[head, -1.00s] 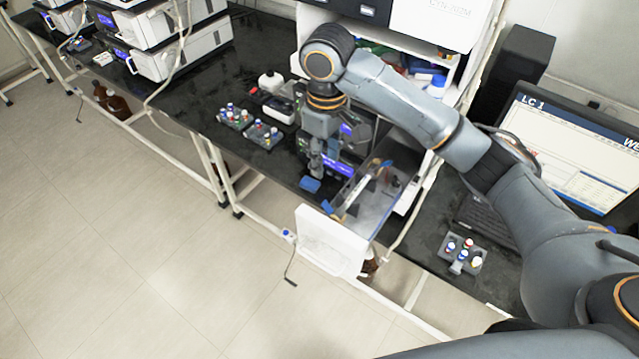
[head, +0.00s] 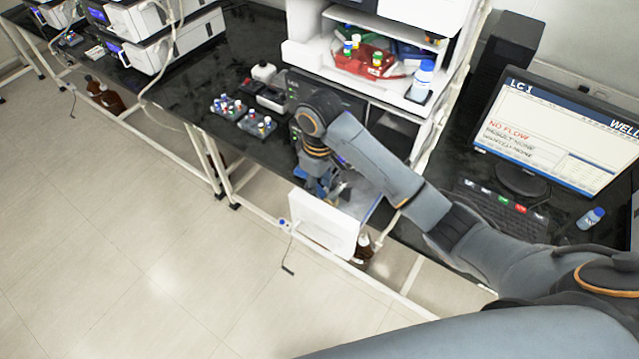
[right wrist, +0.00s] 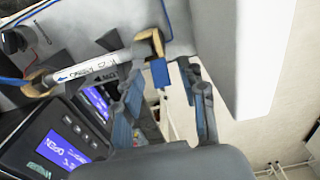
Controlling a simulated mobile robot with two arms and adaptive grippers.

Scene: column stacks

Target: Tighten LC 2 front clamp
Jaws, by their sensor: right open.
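My right gripper (right wrist: 162,85) is open in the right wrist view, its two grey-blue fingers apart. A white labelled column (right wrist: 90,68) lies across the upper left of that view, held near its ends by tan clamps. The clamp at the column's right end (right wrist: 149,42) has a blue tab (right wrist: 160,73) below it. In the picture the tab shows between my fingers; I cannot tell whether they touch it. The other clamp (right wrist: 38,86) is at the far left. In the head view my right gripper (head: 318,187) is over the open compartment and covers most of the column. My left gripper is out of view.
The white open door (head: 322,222) stands at the bench front. Vial racks (head: 243,117) are left of my arm. A lit instrument panel (right wrist: 60,150) is close by in the wrist view. The monitor (head: 560,125) marked LC 1 shows NO FLOW. A brown bottle (head: 361,248) stands below.

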